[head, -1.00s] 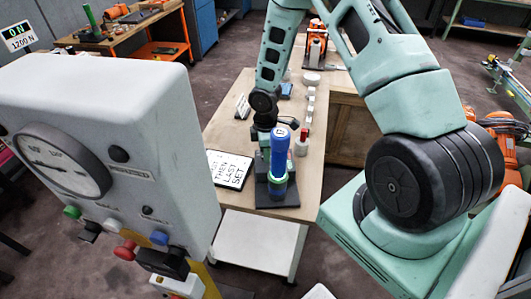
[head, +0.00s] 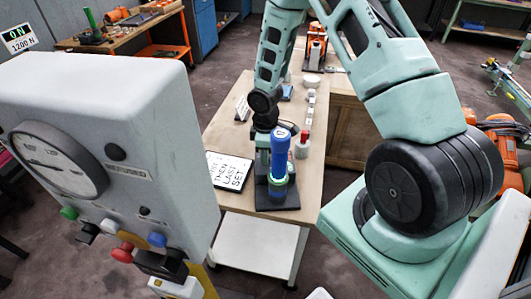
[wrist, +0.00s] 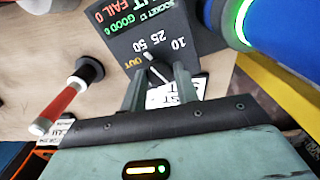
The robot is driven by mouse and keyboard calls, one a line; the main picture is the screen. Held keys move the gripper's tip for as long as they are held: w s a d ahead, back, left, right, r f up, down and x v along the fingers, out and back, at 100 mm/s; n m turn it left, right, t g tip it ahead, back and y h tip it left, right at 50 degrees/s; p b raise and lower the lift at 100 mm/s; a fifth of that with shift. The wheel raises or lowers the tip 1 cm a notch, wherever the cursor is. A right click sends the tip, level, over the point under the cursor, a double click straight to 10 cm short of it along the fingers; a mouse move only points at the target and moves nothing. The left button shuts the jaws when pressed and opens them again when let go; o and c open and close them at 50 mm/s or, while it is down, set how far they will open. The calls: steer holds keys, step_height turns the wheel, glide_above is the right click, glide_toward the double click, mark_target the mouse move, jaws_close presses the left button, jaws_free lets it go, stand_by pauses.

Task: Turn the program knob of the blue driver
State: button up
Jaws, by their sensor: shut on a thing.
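The blue driver (head: 282,150) stands upright in a dark stand at the near end of the bench. A green lit ring shows on it in the wrist view (wrist: 240,22). Beside it is a dark panel (wrist: 118,40) marked 10, 25, 50 and OUT, with GOOD and FAIL counts. My gripper (wrist: 158,84) is at the lower edge of this panel, its fingers closed about the small program knob (wrist: 152,70). The knob is mostly hidden between the fingers; a pale line shows near 50 and OUT. In the head view the driver and arm hide my fingers.
A red-and-white cylinder with a black end (wrist: 65,105) lies left of my gripper in the wrist view. A white sign (head: 228,170) lies left of the driver. A grey cabinet with a gauge (head: 110,130) fills the left of the head view. Small white blocks line the bench.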

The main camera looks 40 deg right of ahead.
steer(key=o, duration=1)
steer(key=shift+c, duration=0.2)
steer(key=shift+r, duration=0.1)
step_height(320, 180, up, 17)
steer(key=b, duration=0.1)
steer(key=shift+r, duration=0.15)
